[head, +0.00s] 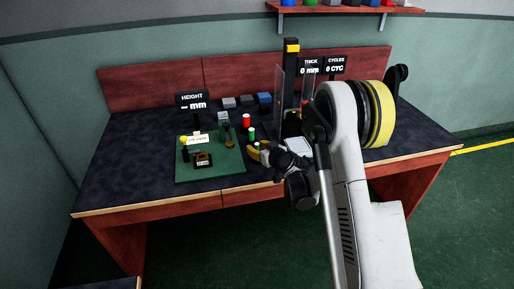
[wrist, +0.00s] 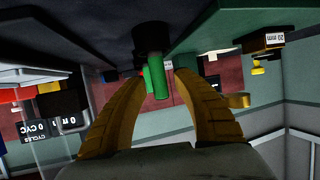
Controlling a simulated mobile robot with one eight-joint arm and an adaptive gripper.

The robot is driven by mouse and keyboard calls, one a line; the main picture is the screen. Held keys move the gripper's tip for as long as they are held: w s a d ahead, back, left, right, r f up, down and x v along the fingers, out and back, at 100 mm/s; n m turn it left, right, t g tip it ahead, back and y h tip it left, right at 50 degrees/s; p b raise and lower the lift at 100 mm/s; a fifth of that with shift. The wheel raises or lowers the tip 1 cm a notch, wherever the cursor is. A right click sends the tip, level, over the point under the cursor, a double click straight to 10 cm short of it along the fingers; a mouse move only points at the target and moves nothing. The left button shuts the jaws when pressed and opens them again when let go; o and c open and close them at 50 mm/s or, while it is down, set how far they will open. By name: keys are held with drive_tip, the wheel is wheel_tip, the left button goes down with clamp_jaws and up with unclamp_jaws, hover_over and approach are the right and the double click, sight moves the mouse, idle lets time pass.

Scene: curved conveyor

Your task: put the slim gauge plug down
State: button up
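My gripper (head: 258,151) has yellow fingers and is low at the front of the table, by the right edge of the green mat. In the wrist view my gripper (wrist: 160,76) has its fingertips spread, with a slim green cylinder (wrist: 157,78) between and beyond them. A gap shows beside it, so the fingers look open. The cylinder has a darker grey part toward the table side; it looks like the slim gauge plug, though I cannot confirm this. In the head view a green cylinder with a pale top (head: 251,134) stands just beyond my gripper.
The green mat (head: 212,173) carries a yellow-topped post, a dark gauge block (head: 203,160) and brownish cylinders (head: 229,136). A red cylinder (head: 246,120) stands behind. A tall black stand (head: 291,75) with clear panels is close behind my gripper. The table's left side is clear.

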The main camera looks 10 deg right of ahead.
drive_tip(key=shift+r, duration=0.15)
drive_tip(key=p+v, duration=0.1)
drive_tip(key=v, duration=1.1)
drive_tip(key=s+a+r+g, duration=0.3)
drive_tip(key=s+a+r, duration=0.2)
drive_tip(key=s+r, duration=0.6)
drive_tip(key=s+d+r+m+g+h, duration=0.1)
drive_tip(key=s, duration=0.9)
drive_tip(key=s+d+r+m+g+h, duration=0.1)
drive_tip(key=s+m+g+h, duration=0.1)
drive_tip(key=s, duration=0.8)
drive_tip(key=shift+s+r+h, duration=0.15)
drive_tip(key=shift+r+h, duration=0.15)
